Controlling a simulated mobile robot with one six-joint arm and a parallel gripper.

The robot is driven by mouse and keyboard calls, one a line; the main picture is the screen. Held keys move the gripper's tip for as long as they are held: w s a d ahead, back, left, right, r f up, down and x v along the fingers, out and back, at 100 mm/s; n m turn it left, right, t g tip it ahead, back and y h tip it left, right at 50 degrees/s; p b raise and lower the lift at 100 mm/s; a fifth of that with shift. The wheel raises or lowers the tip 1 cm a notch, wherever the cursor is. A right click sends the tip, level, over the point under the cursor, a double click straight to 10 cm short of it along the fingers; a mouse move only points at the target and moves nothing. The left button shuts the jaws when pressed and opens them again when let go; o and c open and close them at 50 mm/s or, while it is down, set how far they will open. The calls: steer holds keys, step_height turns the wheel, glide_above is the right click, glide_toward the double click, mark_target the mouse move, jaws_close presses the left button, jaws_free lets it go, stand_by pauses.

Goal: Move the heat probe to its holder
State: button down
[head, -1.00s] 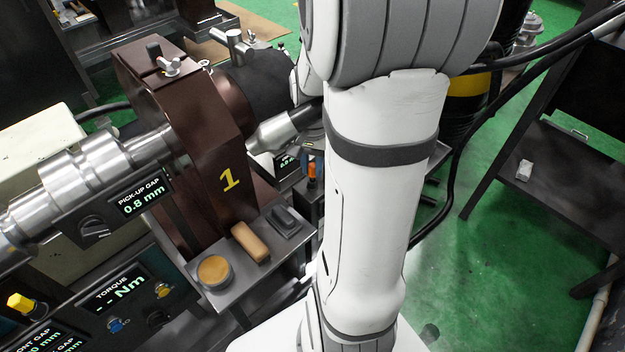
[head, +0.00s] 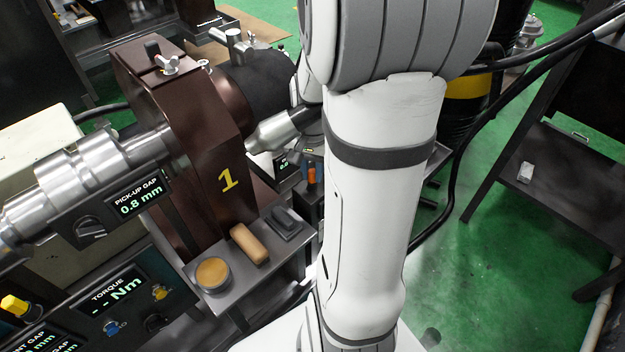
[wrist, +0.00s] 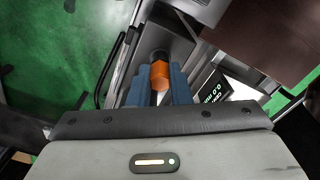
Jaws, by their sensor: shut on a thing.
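The heat probe shows as an orange handle (wrist: 160,75) with a dark part beyond it in the wrist view. My gripper (wrist: 158,90) is shut on it, one blue-grey finger on each side. In the head view an orange piece (head: 312,175), likely the same probe, shows just left of my arm, above a dark block. I cannot make out the holder for certain, or whether the probe touches the block.
A small display (wrist: 214,88) is close to the right of my gripper. The brown fixture marked 1 (head: 215,150) stands to the left. A grey shelf (head: 245,275) holds a round tin, a tan block and a dark piece.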

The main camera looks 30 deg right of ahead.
steer(key=shift+f, duration=0.1)
stand_by(0.3)
steer(key=c, duration=1.3)
jaws_free()
steer(key=shift+o, duration=0.2)
step_height(320, 180, up, 8)
steer(key=shift+f+p, duration=0.1)
steer(key=shift+p, duration=0.85)
steer(key=s+a+r+n+t+p, duration=0.1)
steer(key=s+a+r+n+p, duration=0.2)
steer(key=a+r+n+p, duration=0.2)
steer(key=s+a+r+n+t+p, duration=0.1)
steer(key=s+a+r+n+p, duration=0.3)
steer(key=a+r+p, duration=0.5)
step_height(320, 180, up, 5)
steer(key=shift+s+f+n+t, duration=0.15)
steer(key=shift+n+t, duration=0.15)
steer(key=shift+n, duration=0.1)
